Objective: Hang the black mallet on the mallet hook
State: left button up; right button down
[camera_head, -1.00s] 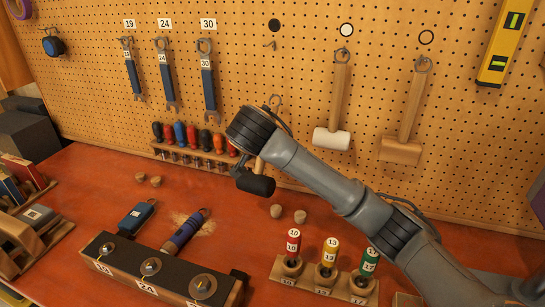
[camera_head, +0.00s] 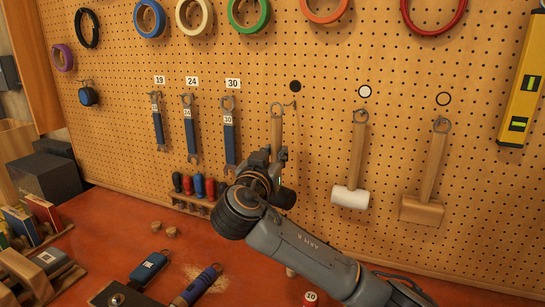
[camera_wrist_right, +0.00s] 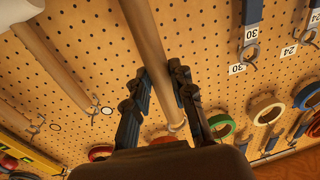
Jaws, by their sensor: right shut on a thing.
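The black mallet hangs upright with its dark head (camera_head: 284,198) below and its wooden handle (camera_head: 277,128) up. My right gripper (camera_head: 266,162) is shut on the handle. In the right wrist view, the handle (camera_wrist_right: 160,75) runs between the two fingers of my right gripper (camera_wrist_right: 160,92), with the metal ring (camera_wrist_right: 177,127) at its end. The mallet hook (camera_head: 293,103) sits under a black dot (camera_head: 295,86). In the head view, the ring is just left of the hook, about level with it; I cannot tell the depth gap. My left gripper is out of view.
A white mallet (camera_head: 351,197) and a wooden mallet (camera_head: 422,210) hang to the right. Wrenches (camera_head: 229,140) hang to the left. Screwdrivers (camera_head: 198,185) stand in a rack below. Tape rolls (camera_head: 248,12) hang above. The pegboard near the black dot is bare.

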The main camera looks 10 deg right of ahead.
jog(key=d+f+x, duration=0.1)
jog(key=x, duration=0.7)
jog(key=shift+f+b, duration=0.3)
dwell(0.6)
jog(key=shift+s, duration=0.1)
dwell(0.5)
jog(key=c, duration=1.1)
grip_release()
jog(key=shift+o, duration=0.2)
jog(key=shift+s+f, duration=0.1)
